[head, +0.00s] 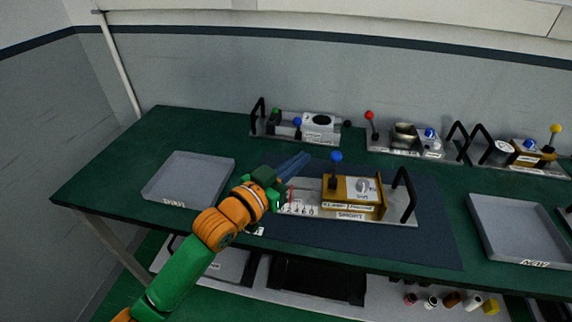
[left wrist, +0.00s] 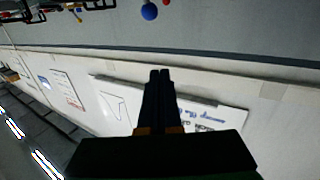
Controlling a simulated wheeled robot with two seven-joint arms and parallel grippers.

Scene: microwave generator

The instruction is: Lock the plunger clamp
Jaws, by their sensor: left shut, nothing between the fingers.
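The device in the middle of the bench has a light base plate (head: 403,217), a gold block (head: 350,205) with a white dial, and a lever topped by a blue ball knob (head: 336,156). I cannot tell which part is the plunger clamp or whether it is locked. My left gripper (head: 305,156) is shut and empty, its fingers above the device's left end, left of the blue knob and apart from it. In the left wrist view the closed fingers (left wrist: 160,75) hide part of the background; a blue ball (left wrist: 149,11) shows at the top. My right gripper is not seen.
A dark mat (head: 436,240) lies under the device. A black handle (head: 407,190) rises at its right end. Grey trays stand at left (head: 155,188) and right (head: 510,256). Other devices (head: 322,126) line the back of the green bench; the shelf below holds more items.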

